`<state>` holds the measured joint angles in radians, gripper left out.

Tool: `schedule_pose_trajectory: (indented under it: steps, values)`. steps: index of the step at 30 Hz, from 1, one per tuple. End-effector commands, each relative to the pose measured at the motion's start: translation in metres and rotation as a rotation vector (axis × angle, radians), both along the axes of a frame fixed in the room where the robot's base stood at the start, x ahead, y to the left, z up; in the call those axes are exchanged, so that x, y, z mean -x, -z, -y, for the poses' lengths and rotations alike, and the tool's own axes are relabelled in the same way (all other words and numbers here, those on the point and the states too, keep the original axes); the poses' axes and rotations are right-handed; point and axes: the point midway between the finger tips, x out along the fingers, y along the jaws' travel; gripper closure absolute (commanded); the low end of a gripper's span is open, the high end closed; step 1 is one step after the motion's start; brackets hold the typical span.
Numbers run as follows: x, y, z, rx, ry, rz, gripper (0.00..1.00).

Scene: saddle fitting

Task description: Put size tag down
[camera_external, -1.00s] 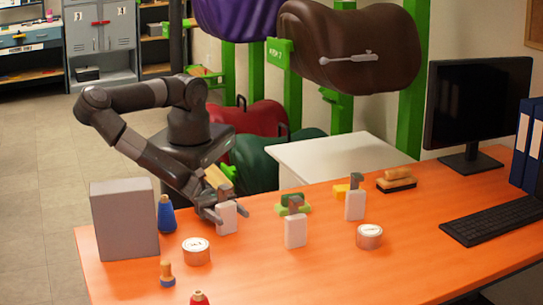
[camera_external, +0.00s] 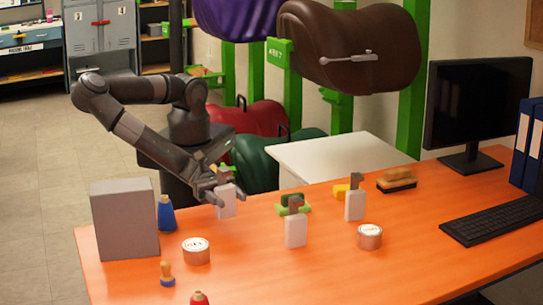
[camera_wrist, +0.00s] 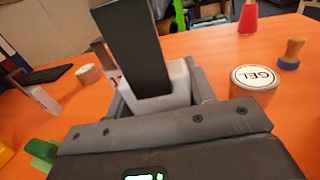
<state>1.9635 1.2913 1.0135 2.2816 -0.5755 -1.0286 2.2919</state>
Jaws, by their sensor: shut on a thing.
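My gripper (camera_external: 219,201) is shut on a size tag (camera_external: 227,203), a white block with a grey clip on top. It holds the tag upright over the left part of the orange table; a small gap to the tabletop seems to show. In the wrist view the tag's white body (camera_wrist: 172,92) sits between the fingers, and its dark clip rises toward the camera. Two similar white tags stand upright on the table, one in the middle (camera_external: 296,232) and one farther right (camera_external: 355,206).
A grey box (camera_external: 124,220), a blue cone (camera_external: 166,215) and a tin (camera_external: 196,251) stand to the left. A second tin (camera_external: 369,237), a brush (camera_external: 397,182) and green and yellow pieces lie to the right.

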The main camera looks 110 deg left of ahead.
Motion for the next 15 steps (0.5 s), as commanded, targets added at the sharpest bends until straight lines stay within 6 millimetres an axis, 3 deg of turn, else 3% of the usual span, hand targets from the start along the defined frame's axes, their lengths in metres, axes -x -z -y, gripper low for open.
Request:
schedule_pose_trajectory:
  steps: [6,15]
  values:
    - [0.000,-0.038,0.000,0.002,0.000,0.000,0.75]
    - [-0.007,-0.050,-0.006,-0.001,-0.016,0.001,0.75]
